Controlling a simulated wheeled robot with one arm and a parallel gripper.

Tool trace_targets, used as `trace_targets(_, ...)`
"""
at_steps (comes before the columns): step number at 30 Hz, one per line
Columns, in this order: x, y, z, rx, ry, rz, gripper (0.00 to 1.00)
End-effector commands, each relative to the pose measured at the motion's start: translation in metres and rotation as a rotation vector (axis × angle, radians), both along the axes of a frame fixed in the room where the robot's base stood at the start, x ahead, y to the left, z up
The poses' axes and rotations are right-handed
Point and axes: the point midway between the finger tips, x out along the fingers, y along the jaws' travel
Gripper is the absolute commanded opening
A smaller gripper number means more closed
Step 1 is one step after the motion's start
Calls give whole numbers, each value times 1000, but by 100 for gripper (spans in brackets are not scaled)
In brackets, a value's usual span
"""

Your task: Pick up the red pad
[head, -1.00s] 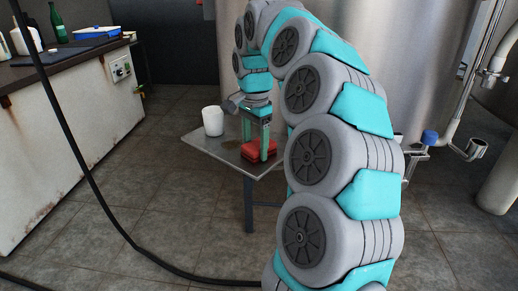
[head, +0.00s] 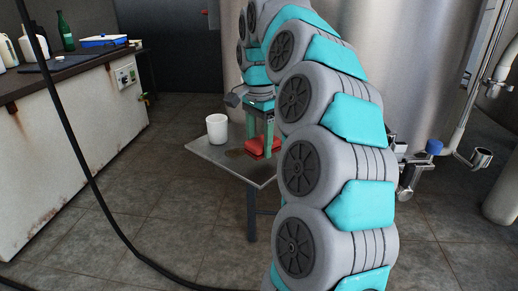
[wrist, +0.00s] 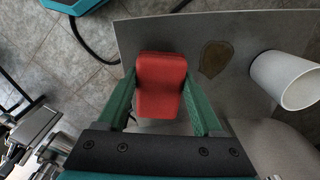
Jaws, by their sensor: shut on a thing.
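The red pad (head: 263,146) is at the small metal table, between the green fingers of my gripper (head: 259,150). In the wrist view the red pad (wrist: 160,84) fills the gap between the two fingers of my gripper (wrist: 159,92), which is shut on its sides. I cannot tell whether the pad's underside still touches the table top. Part of the pad is hidden behind the fingers in the head view.
A white cup (head: 217,128) stands on the metal table (head: 208,151), left of the pad. A brown stain (wrist: 215,58) lies between them. A large steel tank (head: 415,60) stands behind, with pipes at right. A rusty counter (head: 75,140) is at left.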

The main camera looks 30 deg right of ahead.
Motion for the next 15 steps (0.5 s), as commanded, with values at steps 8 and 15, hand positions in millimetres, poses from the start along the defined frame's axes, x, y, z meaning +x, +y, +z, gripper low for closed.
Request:
trace_targets(8,-19,9,1,0,0,1,15)
trace_targets(15,-51,24,4,-2,0,1,15)
